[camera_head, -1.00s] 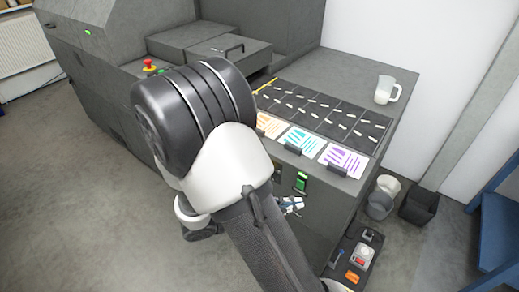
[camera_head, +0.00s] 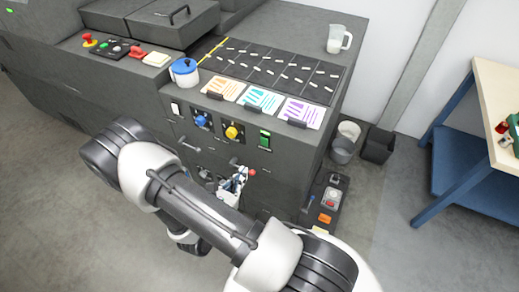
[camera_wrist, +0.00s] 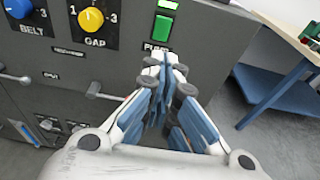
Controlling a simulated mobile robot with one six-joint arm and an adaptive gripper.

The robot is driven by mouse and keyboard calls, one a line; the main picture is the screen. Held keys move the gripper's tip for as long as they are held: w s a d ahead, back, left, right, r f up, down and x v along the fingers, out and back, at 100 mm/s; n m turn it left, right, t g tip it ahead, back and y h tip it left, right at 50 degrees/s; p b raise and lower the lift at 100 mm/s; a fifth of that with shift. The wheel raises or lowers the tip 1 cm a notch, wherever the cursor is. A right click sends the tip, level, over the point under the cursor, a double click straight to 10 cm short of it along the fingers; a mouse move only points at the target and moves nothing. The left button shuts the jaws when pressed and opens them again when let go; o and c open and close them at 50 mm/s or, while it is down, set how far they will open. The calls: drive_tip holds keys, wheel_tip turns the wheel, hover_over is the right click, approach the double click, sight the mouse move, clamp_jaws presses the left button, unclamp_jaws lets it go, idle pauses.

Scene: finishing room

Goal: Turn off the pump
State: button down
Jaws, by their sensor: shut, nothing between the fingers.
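The pump switch is a green rocker (camera_head: 265,139) on the front panel of the dark grey machine. In the wrist view the green rocker (camera_wrist: 161,27) sits in a dark frame above a partly covered label that appears to read PUMP. A lit green strip (camera_wrist: 167,4) shows just above it. My gripper (camera_head: 241,174) is low in front of the panel, left of and below the switch in the head view. In the wrist view my gripper (camera_wrist: 166,68) is shut and empty, its fingertips just below the rocker. I cannot tell whether they touch the panel.
A yellow GAP knob (camera_wrist: 91,19) and a blue BELT knob (camera_wrist: 18,7) are left of the switch. Metal levers (camera_wrist: 100,92) stick out below. A blue-lidded pot (camera_head: 184,72) stands on the machine's ledge. Buckets (camera_head: 345,145) and a blue-framed table (camera_head: 450,150) are at the right.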

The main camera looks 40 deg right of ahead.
drive_tip(key=b, duration=0.2)
approach(264, 143)
drive_tip(key=x, duration=0.5)
drive_tip(key=shift+d+f, duration=0.15)
drive_tip(key=shift+f, duration=0.05)
drive_tip(key=shift+w+d+r, duration=0.1)
drive_tip(key=shift+w+d, duration=0.05)
drive_tip(key=shift+d, duration=0.2)
